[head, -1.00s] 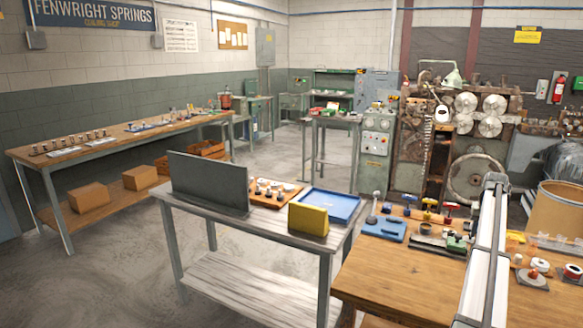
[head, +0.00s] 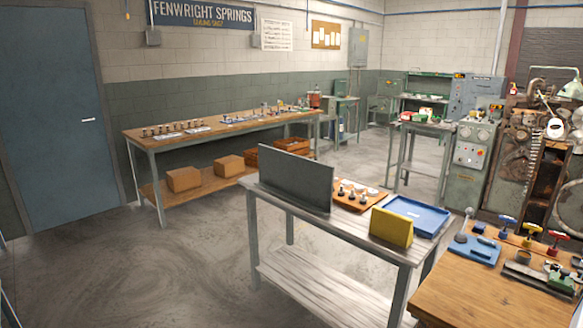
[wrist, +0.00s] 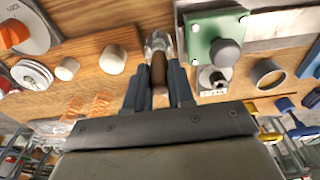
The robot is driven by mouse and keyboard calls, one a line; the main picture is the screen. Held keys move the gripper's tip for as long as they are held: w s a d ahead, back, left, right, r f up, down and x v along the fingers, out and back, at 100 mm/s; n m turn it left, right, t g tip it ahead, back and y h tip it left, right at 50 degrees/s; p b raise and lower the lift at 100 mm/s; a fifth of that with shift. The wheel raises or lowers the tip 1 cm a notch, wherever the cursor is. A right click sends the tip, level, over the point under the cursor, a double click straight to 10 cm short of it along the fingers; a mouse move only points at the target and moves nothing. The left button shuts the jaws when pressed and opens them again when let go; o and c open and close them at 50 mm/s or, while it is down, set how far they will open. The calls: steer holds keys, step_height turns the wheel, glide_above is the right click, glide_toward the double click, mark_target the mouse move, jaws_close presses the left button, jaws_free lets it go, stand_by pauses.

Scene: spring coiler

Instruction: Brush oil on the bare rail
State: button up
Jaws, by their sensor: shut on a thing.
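In the wrist view my gripper (wrist: 158,88) is shut on a slim brown handle (wrist: 158,70), which looks like a brush handle. A pale, shiny part shows beyond the handle; I cannot tell whether it is the brush's head or a small vessel. Right of the fingertips, a green block with a dark round knob (wrist: 228,52) sits against a grey metal rail (wrist: 275,28). I cannot tell whether this rail is bare or oiled. In the head view my gripper is not visible; a dark rail with a green part (head: 552,277) lies on the wooden bench (head: 465,300).
Near the gripper in the wrist view are pale round pegs (wrist: 112,59), an orange knob marked LOCK (wrist: 14,32) and a metal ring (wrist: 268,73). In the head view, a blue holder (head: 474,248) and coloured handles stand on the bench. A grey table (head: 350,245) holds a blue tray (head: 418,215).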

steer(key=shift+r, duration=0.25)
steer(key=shift+r, duration=0.35)
steer(key=shift+o, duration=1.4)
jaws_close()
steer(key=shift+r, duration=0.1)
steer(key=shift+r, duration=2.15)
